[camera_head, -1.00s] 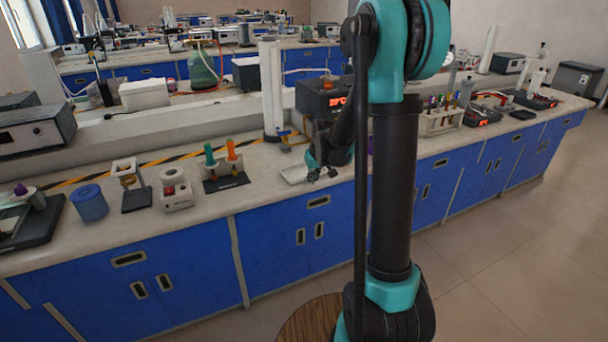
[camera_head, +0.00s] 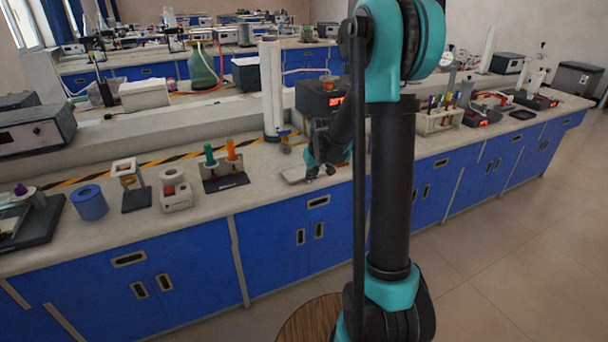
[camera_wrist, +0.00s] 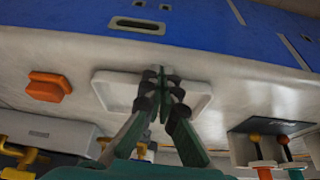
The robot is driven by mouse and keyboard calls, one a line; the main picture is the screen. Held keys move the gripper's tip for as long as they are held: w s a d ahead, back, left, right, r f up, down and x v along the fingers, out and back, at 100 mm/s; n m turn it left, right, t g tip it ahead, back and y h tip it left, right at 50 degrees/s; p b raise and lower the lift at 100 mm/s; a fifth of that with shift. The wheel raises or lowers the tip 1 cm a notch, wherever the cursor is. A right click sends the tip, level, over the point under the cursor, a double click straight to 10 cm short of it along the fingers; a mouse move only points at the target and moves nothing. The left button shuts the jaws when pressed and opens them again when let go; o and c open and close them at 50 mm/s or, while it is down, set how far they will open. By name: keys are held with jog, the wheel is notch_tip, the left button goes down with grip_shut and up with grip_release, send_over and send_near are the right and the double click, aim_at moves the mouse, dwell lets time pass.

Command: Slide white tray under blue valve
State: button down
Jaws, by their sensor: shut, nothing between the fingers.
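The white tray (camera_head: 292,174) lies flat on the bench near its front edge, partly hidden by my gripper (camera_head: 320,173) in the head view. In the wrist view the tray (camera_wrist: 118,92) shows as a pale shallow rectangle with a raised rim, on both sides of my fingers. My gripper (camera_wrist: 161,74) is shut and empty, its fingertips over the middle of the tray. I cannot tell whether they touch it. I cannot make out the blue valve for certain; brass-coloured pipe fittings (camera_wrist: 25,155) show at the lower left of the wrist view.
An orange block (camera_wrist: 48,87) lies beside the tray. A black stand with green and orange pieces (camera_head: 225,178) is on the tray's other side. A tall white column (camera_head: 271,90) and a dark box (camera_head: 318,98) stand behind. My arm hides part of the bench.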

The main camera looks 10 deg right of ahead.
aim_at(300, 164)
jog(key=shift+w+a, duration=0.45)
jog(key=shift+w, duration=1.5)
jog(key=shift+w+a, duration=0.5)
jog(key=shift+w, duration=1.45)
jog(key=shift+w+a, duration=0.45)
jog(key=shift+w, duration=1.5)
jog(key=shift+s, duration=0.15)
jog(key=shift+s+d, duration=0.15)
jog(key=shift+s, duration=0.4)
jog(key=shift+s+d, duration=0.15)
jog(key=shift+s, duration=0.4)
notch_tip(300, 164, up, 8)
